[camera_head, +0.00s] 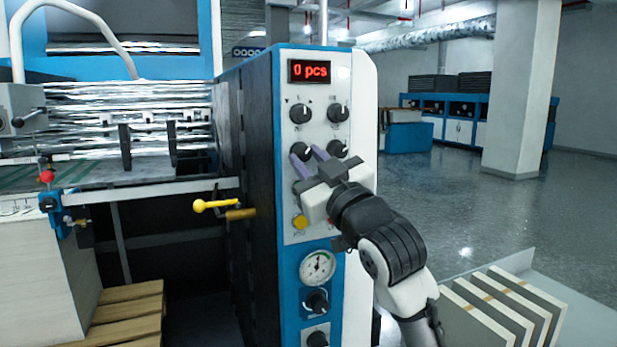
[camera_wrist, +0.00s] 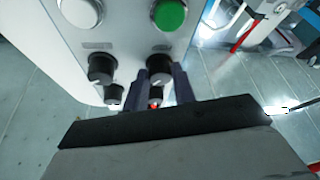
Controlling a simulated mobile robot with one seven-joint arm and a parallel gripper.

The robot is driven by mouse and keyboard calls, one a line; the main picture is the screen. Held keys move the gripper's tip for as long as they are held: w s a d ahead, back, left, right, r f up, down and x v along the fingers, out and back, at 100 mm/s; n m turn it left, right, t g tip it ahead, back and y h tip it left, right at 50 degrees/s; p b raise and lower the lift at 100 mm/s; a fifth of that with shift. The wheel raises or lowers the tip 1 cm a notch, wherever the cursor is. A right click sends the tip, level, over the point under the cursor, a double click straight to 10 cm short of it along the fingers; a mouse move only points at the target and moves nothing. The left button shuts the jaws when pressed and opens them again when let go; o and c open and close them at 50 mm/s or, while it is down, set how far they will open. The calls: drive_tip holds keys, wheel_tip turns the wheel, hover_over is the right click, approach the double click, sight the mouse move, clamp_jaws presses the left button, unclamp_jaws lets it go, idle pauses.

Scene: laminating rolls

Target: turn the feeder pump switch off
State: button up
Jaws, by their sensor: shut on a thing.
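My gripper (camera_head: 310,153) reaches the front of the blue and white control panel (camera_head: 352,90). Its two fingers are shut on the left black knob (camera_head: 300,147) of the second row. In the wrist view the fingers stand on either side of that black knob (camera_wrist: 159,66). The other second-row knob (camera_head: 338,148) is free, and shows in the wrist view (camera_wrist: 101,66). Two more black knobs, left (camera_head: 301,112) and right (camera_head: 338,112), sit above. The labels are too small to read, so I cannot tell which is the feeder pump switch.
A green button (camera_wrist: 170,14) is close to the held knob. A yellow button (camera_head: 300,222) and a gauge (camera_head: 318,268) are lower on the panel. A yellow handle (camera_head: 215,205) sticks out at left. Stacked boards (camera_head: 497,310) stand lower right.

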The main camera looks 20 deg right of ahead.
drive_tip(key=n+y+b, duration=0.1)
drive_tip(key=n, duration=0.1)
drive_tip(key=n+g+y+b, duration=0.1)
drive_tip(key=n, duration=0.2)
drive_tip(key=shift+d, duration=0.15)
drive_tip(key=shift+d+r+n+g+y+b, duration=0.15)
drive_tip(key=shift+n+g+y, duration=0.35)
drive_tip(key=shift+n, duration=0.85)
drive_tip(key=shift+a+r+n+g+y+b, duration=0.1)
drive_tip(key=shift+n+g+y+b, duration=0.25)
drive_tip(key=shift+n, duration=1)
drive_tip(key=shift+d, duration=0.1)
drive_tip(key=o, duration=1)
drive_tip(key=b+v, duration=0.3)
drive_tip(key=v, duration=1)
drive_tip(key=shift+s+d, duration=0.2)
drive_tip(key=shift+s, duration=0.2)
drive_tip(key=shift+r, duration=0.1)
